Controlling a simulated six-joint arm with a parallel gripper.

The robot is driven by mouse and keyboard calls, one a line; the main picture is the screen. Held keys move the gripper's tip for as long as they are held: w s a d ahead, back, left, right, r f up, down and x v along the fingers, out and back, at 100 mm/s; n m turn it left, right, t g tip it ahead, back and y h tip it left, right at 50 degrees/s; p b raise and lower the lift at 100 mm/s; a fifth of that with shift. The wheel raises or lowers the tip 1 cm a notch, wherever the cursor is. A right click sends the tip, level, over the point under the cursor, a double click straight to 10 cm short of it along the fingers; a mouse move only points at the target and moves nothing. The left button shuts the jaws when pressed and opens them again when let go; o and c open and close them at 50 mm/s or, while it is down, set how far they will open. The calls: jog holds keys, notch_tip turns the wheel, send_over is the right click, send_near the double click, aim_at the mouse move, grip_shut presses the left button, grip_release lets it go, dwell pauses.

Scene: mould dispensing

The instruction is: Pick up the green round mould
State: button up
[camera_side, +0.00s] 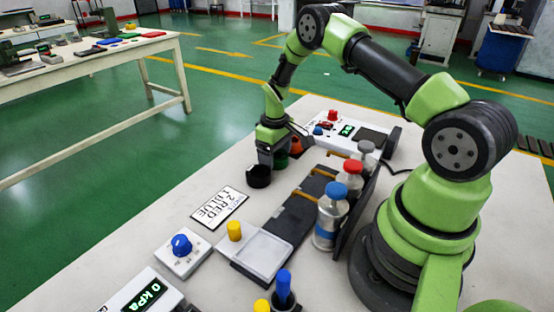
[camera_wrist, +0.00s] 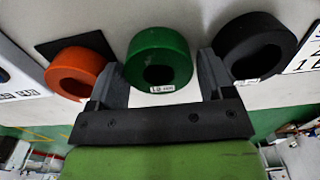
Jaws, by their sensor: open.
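The green round mould (camera_wrist: 160,58) is a ring with a small white label on its front. In the wrist view it stands between the two fingers of my gripper (camera_wrist: 160,80), which are spread apart with nothing clamped. An orange ring mould (camera_wrist: 76,74) is to its left and a black ring mould (camera_wrist: 253,48) to its right. In the side view my gripper (camera_side: 272,158) is low over the row of moulds. It hides most of the green mould there. The black mould (camera_side: 258,177) shows in front of it. Whether a finger touches the green mould I cannot tell.
Behind the moulds is a white control box (camera_side: 345,131) with knobs and a green display. Several capped bottles (camera_side: 331,215) stand to the right by a dark rack. A printed card (camera_side: 219,207), a blue-knob box (camera_side: 182,252) and a pale tray (camera_side: 262,254) are nearer.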

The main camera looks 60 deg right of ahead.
jog(key=c, duration=0.7)
jog(key=shift+c, duration=0.2)
jog(key=shift+r, duration=0.1)
